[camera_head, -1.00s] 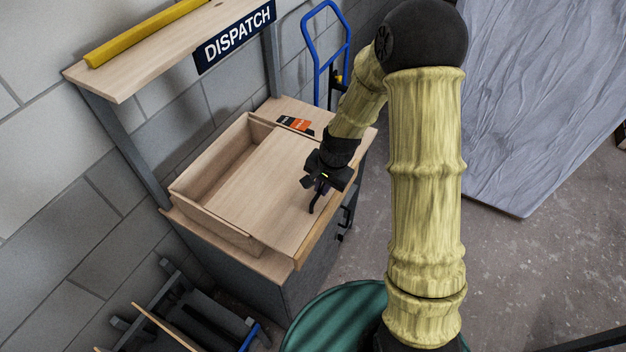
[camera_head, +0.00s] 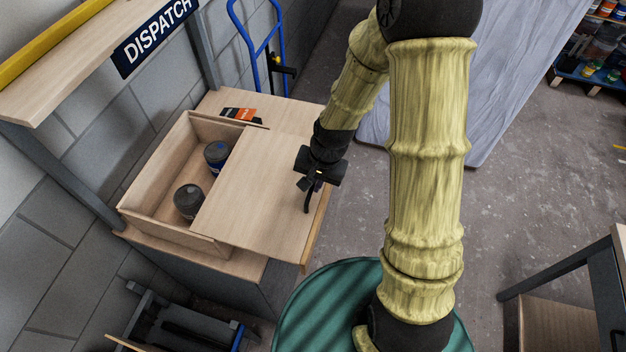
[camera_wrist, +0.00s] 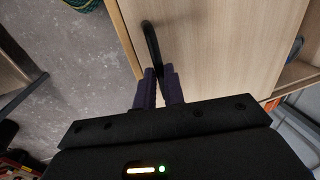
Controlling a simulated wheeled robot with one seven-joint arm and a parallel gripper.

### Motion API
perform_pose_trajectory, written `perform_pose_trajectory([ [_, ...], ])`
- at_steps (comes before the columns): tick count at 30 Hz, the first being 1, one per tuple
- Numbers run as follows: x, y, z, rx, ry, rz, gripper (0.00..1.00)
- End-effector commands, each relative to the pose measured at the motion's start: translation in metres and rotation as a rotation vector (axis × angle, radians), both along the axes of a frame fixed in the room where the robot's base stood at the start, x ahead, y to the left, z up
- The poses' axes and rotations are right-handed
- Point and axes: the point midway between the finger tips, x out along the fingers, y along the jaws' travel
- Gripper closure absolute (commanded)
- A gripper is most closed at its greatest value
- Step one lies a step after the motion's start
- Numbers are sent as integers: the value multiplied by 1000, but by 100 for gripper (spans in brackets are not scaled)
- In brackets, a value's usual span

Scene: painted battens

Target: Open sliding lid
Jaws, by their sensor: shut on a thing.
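The wooden sliding lid (camera_head: 262,190) lies over the right part of a shallow wooden box (camera_head: 140,190) in the head view. The left part of the box is uncovered. Two dark round containers show inside it, one (camera_head: 217,154) towards the back and one (camera_head: 188,200) towards the front. My gripper (camera_head: 314,188) is at the lid's right edge. In the wrist view its two fingers (camera_wrist: 158,88) are closed around the black curved handle (camera_wrist: 150,40) of the lid (camera_wrist: 205,45).
The box stands on a bench (camera_head: 225,258) under a shelf with a DISPATCH sign (camera_head: 152,38). A blue hand truck (camera_head: 262,50) stands at the back. Open floor (camera_head: 530,150) lies to the right.

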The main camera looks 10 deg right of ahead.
Motion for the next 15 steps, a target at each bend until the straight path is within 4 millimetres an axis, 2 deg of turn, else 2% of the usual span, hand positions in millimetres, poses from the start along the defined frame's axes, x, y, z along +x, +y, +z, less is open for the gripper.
perform_pose_trajectory([
  [3, 2, -1, 2, 0, -7, -3, 100],
  [4, 3, -1, 2, 0, -7, -3, 87],
  [7, 2, -1, 2, 0, -6, -3, 68],
  [15, 1, -1, 1, 0, -3, -3, 67],
])
